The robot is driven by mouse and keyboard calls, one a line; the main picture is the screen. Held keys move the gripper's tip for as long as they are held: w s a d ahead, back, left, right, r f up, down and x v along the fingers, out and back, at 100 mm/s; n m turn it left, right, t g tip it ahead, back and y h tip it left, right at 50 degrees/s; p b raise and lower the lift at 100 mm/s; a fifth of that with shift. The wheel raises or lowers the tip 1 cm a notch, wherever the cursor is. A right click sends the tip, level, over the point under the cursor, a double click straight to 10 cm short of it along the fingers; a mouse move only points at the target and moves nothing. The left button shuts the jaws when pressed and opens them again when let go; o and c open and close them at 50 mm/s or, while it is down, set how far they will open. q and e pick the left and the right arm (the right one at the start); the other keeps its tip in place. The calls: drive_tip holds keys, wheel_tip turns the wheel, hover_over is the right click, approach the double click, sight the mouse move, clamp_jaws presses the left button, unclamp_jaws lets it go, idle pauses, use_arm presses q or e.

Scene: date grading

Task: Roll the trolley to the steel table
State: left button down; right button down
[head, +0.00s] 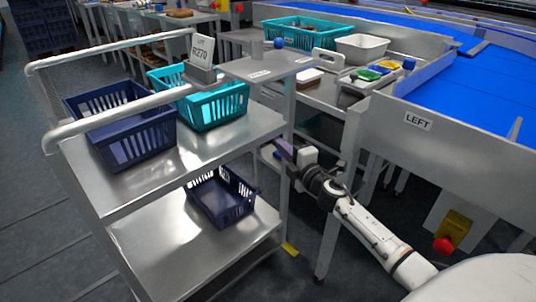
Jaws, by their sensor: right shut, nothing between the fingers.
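The steel trolley (205,148) stands at the left and centre, with two shelves and pale rail handles (120,113). Its top shelf carries a dark blue crate (133,138) and a teal crate (222,108). A smaller dark blue crate (222,205) sits on its lower shelf (165,245). A steel table (300,60) with small labels stands just behind the trolley's far right corner. My right gripper (280,149) is shut and empty beside the trolley's right side, by a steel post; I cannot tell whether it touches. My left gripper is out of view.
A sign reading LOT A270 (202,49) stands by the teal crate. A blue conveyor (470,95) with a steel side marked LEFT (418,121) fills the right. A teal crate (305,34) and white tray (362,46) sit behind. Floor is clear at the left (35,180).

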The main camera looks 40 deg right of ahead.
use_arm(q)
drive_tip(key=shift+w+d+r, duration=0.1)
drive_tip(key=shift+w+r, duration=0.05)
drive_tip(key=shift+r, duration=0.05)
use_arm(e)
drive_tip(key=shift+w+d, duration=0.1)
drive_tip(key=shift+d, duration=0.65)
use_arm(q)
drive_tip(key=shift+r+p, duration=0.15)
drive_tip(key=shift+p, duration=0.7)
use_arm(e)
drive_tip(key=s+a, duration=0.5)
drive_tip(key=s, duration=0.5)
drive_tip(key=shift+s, duration=0.25)
drive_tip(key=shift+a, duration=0.1)
